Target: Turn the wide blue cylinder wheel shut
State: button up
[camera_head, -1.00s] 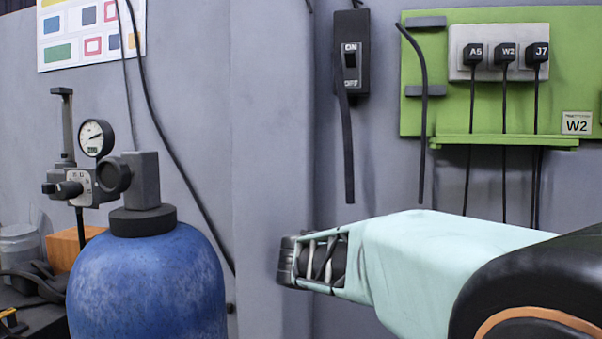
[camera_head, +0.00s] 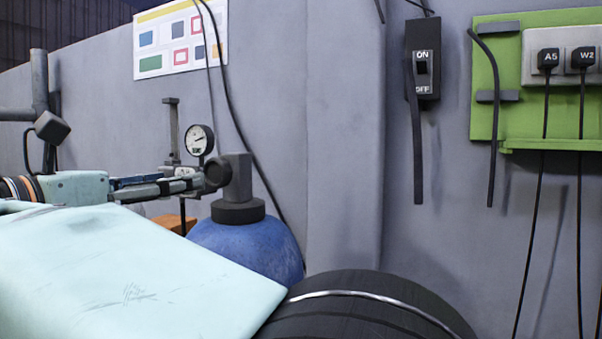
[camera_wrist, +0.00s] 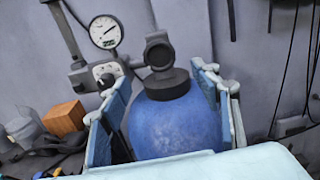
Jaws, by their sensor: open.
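The wide blue cylinder (camera_head: 250,243) stands by the wall with a dark collar and a grey valve block on top. Its dark round wheel (camera_head: 216,174) sticks out from the left of the block. In the wrist view the wheel (camera_wrist: 158,53) faces the camera above the blue cylinder (camera_wrist: 172,126). My gripper (camera_head: 196,181) is open, left of the wheel in the head view, its fingertips close to it. In the wrist view my gripper (camera_wrist: 163,78) has one blue-padded finger each side, below the wheel.
A pressure gauge (camera_wrist: 105,32) and its grey regulator (camera_wrist: 97,76) stand just left of the wheel. An orange-brown block (camera_wrist: 64,117) lies lower left. A cable (camera_head: 240,105) hangs on the wall behind. A switch box (camera_head: 422,60) and green panel (camera_head: 515,125) are right.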

aim_at(213, 174)
jog(key=p+x, duration=0.1)
jog(key=x, duration=0.9)
jog(key=shift+w, duration=0.25)
jog(key=c, duration=1.2)
